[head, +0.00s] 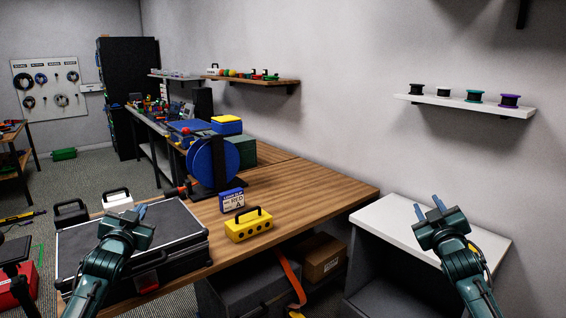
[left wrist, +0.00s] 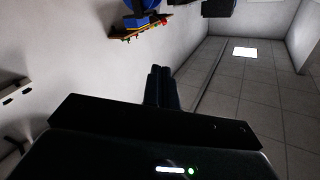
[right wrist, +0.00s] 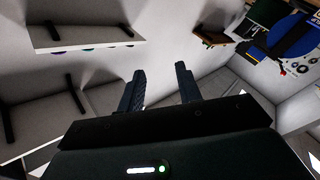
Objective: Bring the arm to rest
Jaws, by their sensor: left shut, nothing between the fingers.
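My left gripper (head: 141,212) is raised in front of the grey case at the lower left of the head view. In the left wrist view its two fingers (left wrist: 161,88) are together with nothing between them. My right gripper (head: 430,211) is over the white-topped cabinet (head: 385,215) at the right, pointing up and away. In the right wrist view its two fingers (right wrist: 160,88) stand apart with nothing between them.
The wooden workbench (head: 330,190) holds a grey case (head: 185,232), a yellow box (head: 249,225), a small blue box (head: 231,201) and a large blue reel (head: 212,165). A white wall shelf (head: 460,101) carries several spools. Open air surrounds both grippers.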

